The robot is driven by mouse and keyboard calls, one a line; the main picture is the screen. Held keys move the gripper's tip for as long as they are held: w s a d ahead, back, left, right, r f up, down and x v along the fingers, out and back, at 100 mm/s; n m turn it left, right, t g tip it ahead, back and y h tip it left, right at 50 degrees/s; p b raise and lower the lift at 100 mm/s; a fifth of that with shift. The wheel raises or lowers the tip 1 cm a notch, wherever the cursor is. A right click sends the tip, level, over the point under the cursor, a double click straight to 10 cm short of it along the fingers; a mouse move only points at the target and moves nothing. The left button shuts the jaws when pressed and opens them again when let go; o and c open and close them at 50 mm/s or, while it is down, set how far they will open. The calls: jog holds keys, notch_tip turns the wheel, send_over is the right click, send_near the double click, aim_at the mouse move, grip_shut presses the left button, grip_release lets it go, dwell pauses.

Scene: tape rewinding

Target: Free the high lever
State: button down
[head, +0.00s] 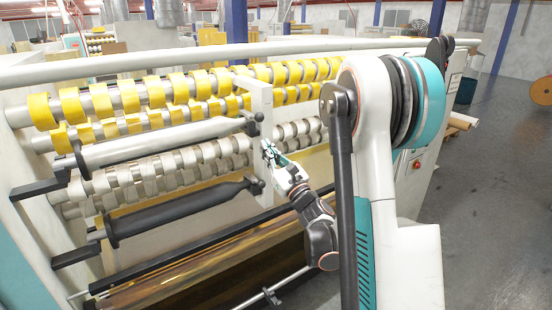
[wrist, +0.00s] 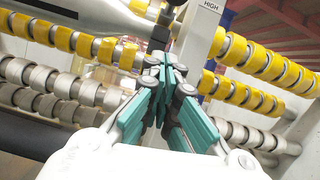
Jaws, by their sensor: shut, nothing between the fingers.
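My gripper (head: 270,150) is shut and empty, with its teal fingers together in the wrist view (wrist: 166,75). In the head view it is in front of the white upright plate (head: 262,100), between the upper and lower roller ends. The plate carries a "HIGH" label (wrist: 211,7) in the wrist view. A dark lever-like fitting (head: 254,121) sits at the right end of the upper grey roller, beside the plate. It also shows in the wrist view (wrist: 161,32), just above and left of the fingertips. Whether the fingers touch it is unclear.
Rows of yellow tape rolls (head: 180,88) and pale rolls (head: 160,170) lie behind the plate. A black roller (head: 180,210) crosses below the gripper on the left. Open grey floor (head: 490,190) lies to the right of the machine.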

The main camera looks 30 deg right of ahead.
jog(key=r, duration=0.1)
jog(key=w+r, duration=0.1)
jog(key=r, duration=0.1)
jog(key=shift+w+a+r, duration=0.1)
jog(key=shift+a+r, duration=0.1)
jog(key=shift+r, duration=0.05)
jog(key=shift+r+b, duration=0.35)
jog(key=shift+r, duration=0.25)
jog(key=shift+r, duration=0.1)
jog(key=shift+r+g+p, duration=0.35)
jog(key=shift+g+p, duration=0.05)
jog(key=shift+p, duration=0.45)
